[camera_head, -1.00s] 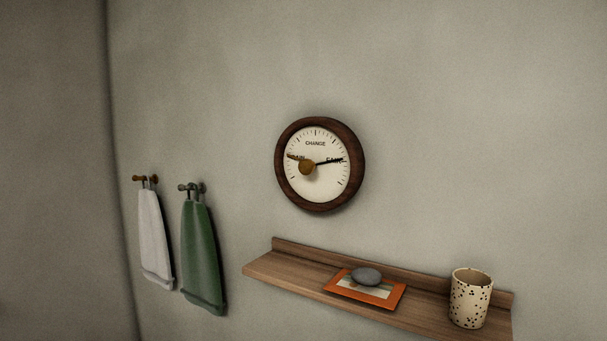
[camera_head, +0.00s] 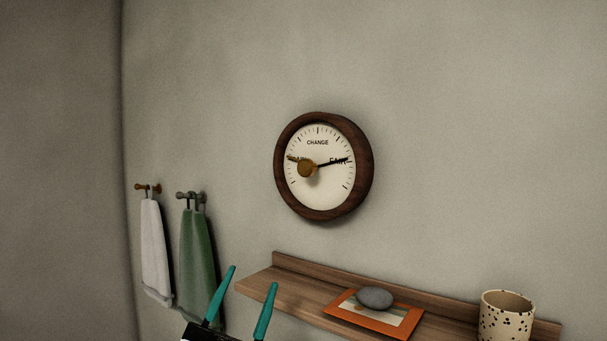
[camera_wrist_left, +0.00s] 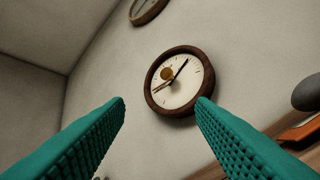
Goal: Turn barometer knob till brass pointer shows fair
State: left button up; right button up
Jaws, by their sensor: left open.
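The barometer (camera_head: 366,168) hangs on the wall, a round dark wood rim around a pale dial marked CHANGE at the top and FAIR at the right. Its brass knob (camera_head: 307,168) sits left of the dial's middle in this view. The brass pointer (camera_head: 293,158) points left, over the partly covered left-hand word. A black hand points right at FAIR. My left gripper (camera_head: 252,277), with teal fingers, is open and empty, below and left of the barometer. In the left wrist view the barometer (camera_wrist_left: 152,99) shows beyond the spread fingers, apart from them. My right gripper is not in view.
A wooden shelf (camera_head: 262,285) below holds an orange-framed picture (camera_head: 343,311) with a grey stone (camera_head: 375,298) on it, and a speckled cup (camera_head: 506,318). White (camera_head: 154,240) and green (camera_head: 196,250) towels hang at left. Another round wood-rimmed object (camera_wrist_left: 147,10) shows in the wrist view.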

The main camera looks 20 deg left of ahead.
pick_arm(q)
jog(key=s+d+r+m+g+h, duration=0.2)
jog(key=d+r+m+g+h, duration=0.2)
jog(key=m+g+h, duration=0.5)
jog(key=s+d+r+m+g+h, duration=0.25)
jog(key=r+m+g+h, duration=0.2)
jog(key=m+h, duration=0.65)
jog(key=n+t+y, duration=0.2)
jog(key=t+y, duration=0.1)
jog(key=y, duration=1.6)
send_near(303, 168)
jog(key=p+x, duration=0.4)
jog(key=x, duration=0.3)
jog(key=shift+w+d+r, duration=0.1)
jog(key=shift+w+d, duration=0.05)
jog(key=shift+w, duration=0.15)
jog(key=shift+w+d, duration=0.2)
jog(key=shift+w, duration=0.45)
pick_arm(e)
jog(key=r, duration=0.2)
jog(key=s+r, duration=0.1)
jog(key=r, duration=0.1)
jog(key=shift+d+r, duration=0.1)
pick_arm(q)
jog(key=shift+c, duration=0.5)
